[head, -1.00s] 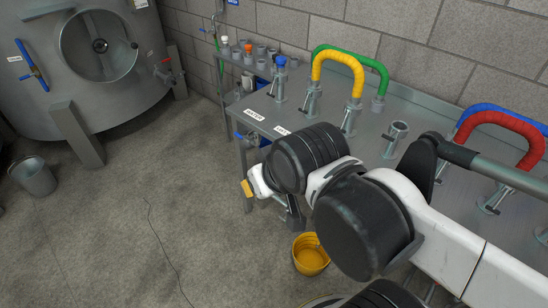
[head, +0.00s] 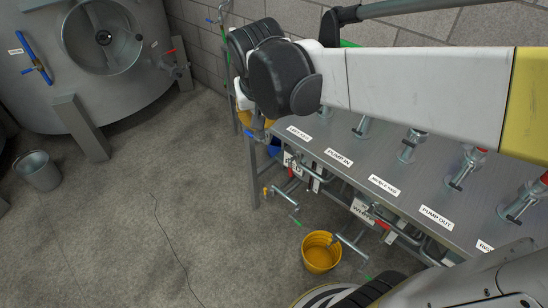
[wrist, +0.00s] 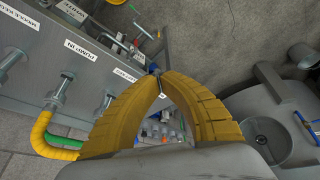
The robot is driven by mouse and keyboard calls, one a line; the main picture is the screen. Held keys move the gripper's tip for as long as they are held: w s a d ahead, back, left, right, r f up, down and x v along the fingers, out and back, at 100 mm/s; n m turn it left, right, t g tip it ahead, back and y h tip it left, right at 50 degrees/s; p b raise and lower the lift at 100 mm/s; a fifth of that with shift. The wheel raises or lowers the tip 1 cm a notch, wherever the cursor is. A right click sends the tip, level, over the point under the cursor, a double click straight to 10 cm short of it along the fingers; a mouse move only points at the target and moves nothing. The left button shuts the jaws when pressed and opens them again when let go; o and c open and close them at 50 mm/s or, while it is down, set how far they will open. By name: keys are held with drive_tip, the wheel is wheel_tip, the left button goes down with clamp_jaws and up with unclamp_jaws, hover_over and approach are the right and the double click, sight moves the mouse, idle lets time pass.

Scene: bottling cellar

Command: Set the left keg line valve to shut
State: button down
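The label "LEFT KEG" (head: 299,134) is on the left part of the steel bench's front edge. A small blue valve handle (head: 262,137) shows left of it, just under my gripper (head: 245,118). In the wrist view a blue piece (wrist: 154,68), likely the same handle, shows just beyond my yellow fingertips, close to the left one. My gripper (wrist: 162,84) has its two fingertips together, with nothing visible between them. The fingers hide most of the valve. I cannot tell the handle's exact angle or whether the fingertips touch it.
The steel bench (head: 385,160) carries pipe stubs and hoses. Other valves (head: 290,186) stick out under its front edge. A yellow bucket (head: 321,252) and a grey bucket (head: 37,172) stand on the floor. A steel tank (head: 60,90) is at left. Floor between is clear.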

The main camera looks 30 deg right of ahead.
drive_tip(key=w+d+f+m+g+h+p, duration=0.15)
drive_tip(key=w+f, duration=0.25)
drive_tip(key=w, duration=0.6)
drive_tip(key=w+d+f+m+g+h+p, duration=0.1)
drive_tip(key=w+d+f+m+g, duration=0.15)
drive_tip(key=w+f, duration=0.5)
drive_tip(key=w+d+f+m+g+h+p, duration=0.1)
drive_tip(key=w+f+m+h, duration=0.2)
drive_tip(key=f, duration=0.8)
wheel_tip(320, 180, down, 11)
drive_tip(key=d+m+g, duration=0.2)
drive_tip(key=m, duration=0.1)
drive_tip(key=s+d+f+b, duration=0.5)
drive_tip(key=s+d+f, duration=0.1)
drive_tip(key=d+f, duration=0.1)
drive_tip(key=shift+d+f, duration=0.25)
drive_tip(key=shift+f, duration=0.15)
